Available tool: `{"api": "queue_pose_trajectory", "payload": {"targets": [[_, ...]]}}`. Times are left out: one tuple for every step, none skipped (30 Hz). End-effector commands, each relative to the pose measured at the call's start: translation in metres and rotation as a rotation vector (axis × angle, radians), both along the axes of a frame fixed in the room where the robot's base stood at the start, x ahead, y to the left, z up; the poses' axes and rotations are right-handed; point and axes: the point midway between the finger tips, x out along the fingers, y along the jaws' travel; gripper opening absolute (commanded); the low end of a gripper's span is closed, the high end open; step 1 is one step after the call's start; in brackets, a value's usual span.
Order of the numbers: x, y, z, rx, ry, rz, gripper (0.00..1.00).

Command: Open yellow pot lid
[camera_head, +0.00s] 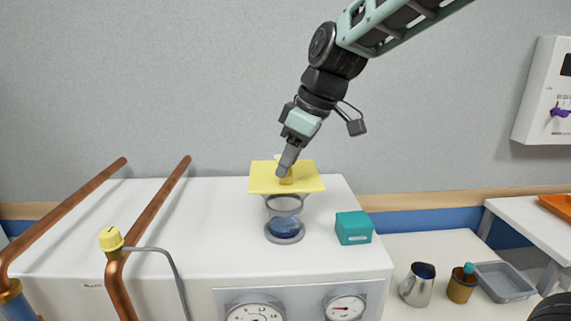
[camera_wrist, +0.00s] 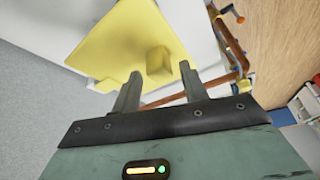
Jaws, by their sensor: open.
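The yellow lid (camera_head: 262,178) is a flat square plate with a small yellow block handle (camera_head: 286,180) on top. It lies level over a clear glass pot (camera_head: 284,206) with something dark blue inside, on the white cabinet top. I cannot tell whether the lid touches the rim. My gripper (camera_head: 285,165) comes down from the upper right, tilted, with its fingertips at the handle. In the wrist view the lid (camera_wrist: 115,45) fills the upper left, and the handle (camera_wrist: 158,65) shows between the two spread fingers (camera_wrist: 160,72), near their tips. The gripper is open and holds nothing.
A teal box (camera_head: 353,228) stands right of the pot. Copper pipes (camera_head: 155,205) and a yellow-capped valve (camera_head: 110,239) are at the left. A metal jug (camera_head: 417,285), a brown jar (camera_head: 462,284) and a grey tray (camera_head: 504,281) are lower right.

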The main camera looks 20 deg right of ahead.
Motion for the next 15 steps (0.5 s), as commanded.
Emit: {"api": "queue_pose_trajectory", "payload": {"targets": [[0.001, 0.002, -0.006, 0.001, 0.004, 0.0, 0.44], [0.002, 0.003, -0.009, 0.001, 0.002, 0.0, 0.44], [0.003, 0.004, -0.012, 0.001, 0.002, 0.0, 0.44], [0.004, 0.005, -0.014, 0.001, 0.002, 0.0, 0.44], [0.004, 0.005, -0.016, 0.001, 0.001, -0.001, 0.44], [0.005, 0.006, -0.017, 0.0, 0.0, -0.001, 0.44], [0.005, 0.006, -0.018, 0.0, 0.0, -0.001, 0.44], [0.005, 0.006, -0.019, 0.0, 0.0, 0.0, 0.44], [0.005, 0.006, -0.02, 0.0, 0.0, 0.0, 0.44], [0.005, 0.007, -0.02, 0.0, 0.0, 0.0, 0.44], [0.005, 0.007, -0.02, 0.0, 0.0, 0.0, 0.44], [0.005, 0.007, -0.02, 0.0, 0.0, 0.0, 0.44], [0.005, 0.007, -0.02, 0.0, 0.0, 0.0, 0.44], [0.005, 0.007, -0.02, 0.0, 0.0, 0.0, 0.44], [0.005, 0.007, -0.02, 0.0, 0.0, 0.0, 0.44]]}}
